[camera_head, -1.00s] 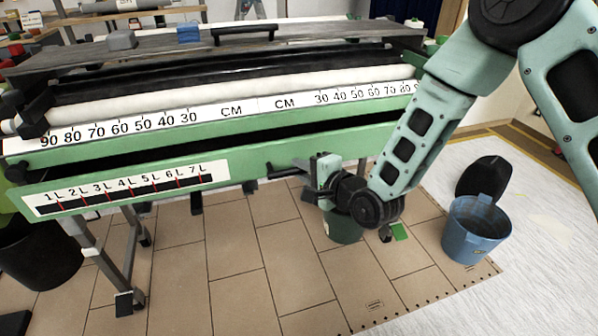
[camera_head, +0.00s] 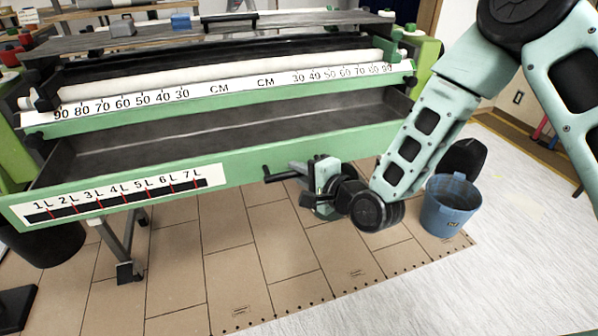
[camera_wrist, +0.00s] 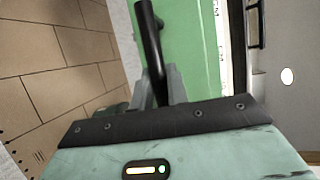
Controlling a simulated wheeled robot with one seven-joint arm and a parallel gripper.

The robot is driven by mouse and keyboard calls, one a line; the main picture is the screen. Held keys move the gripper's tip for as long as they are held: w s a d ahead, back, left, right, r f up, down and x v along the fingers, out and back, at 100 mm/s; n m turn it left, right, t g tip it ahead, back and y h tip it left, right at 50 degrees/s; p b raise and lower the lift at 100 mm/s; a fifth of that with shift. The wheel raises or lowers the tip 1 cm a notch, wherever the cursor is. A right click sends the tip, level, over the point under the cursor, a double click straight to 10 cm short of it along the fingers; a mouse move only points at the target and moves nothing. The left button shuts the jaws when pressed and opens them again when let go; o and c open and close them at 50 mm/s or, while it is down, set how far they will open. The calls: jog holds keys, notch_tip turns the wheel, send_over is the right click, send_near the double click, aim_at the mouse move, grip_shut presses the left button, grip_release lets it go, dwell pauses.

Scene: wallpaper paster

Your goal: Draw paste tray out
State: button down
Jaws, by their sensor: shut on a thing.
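The paste tray (camera_head: 240,175) is a long green-fronted drawer under the wallpaper paster (camera_head: 230,110). It is partly out, and its empty-looking dark grey inside shows between its front and the machine. A litre scale is on the left of its front. My gripper (camera_head: 303,172) is at the front of the tray, right of the middle, shut on the black bar handle (camera_head: 275,178). In the wrist view the handle (camera_wrist: 149,40) runs between the fingers, beside the green tray front (camera_wrist: 190,40). The fingertips are partly hidden there.
A blue bucket (camera_head: 450,205) stands on the floor at the right, near my arm, with a dark object behind it. A dark bin (camera_head: 45,240) is at the left under the tray. The brown tiled floor (camera_head: 250,260) in front is mostly clear.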

jog(key=c, duration=1.4)
grip_release()
jog(key=shift+o, duration=0.2)
jog(key=p+v, duration=1.2)
jog(key=v, duration=0.5)
jog(key=shift+d, duration=0.2)
jog(key=shift+s, duration=0.1)
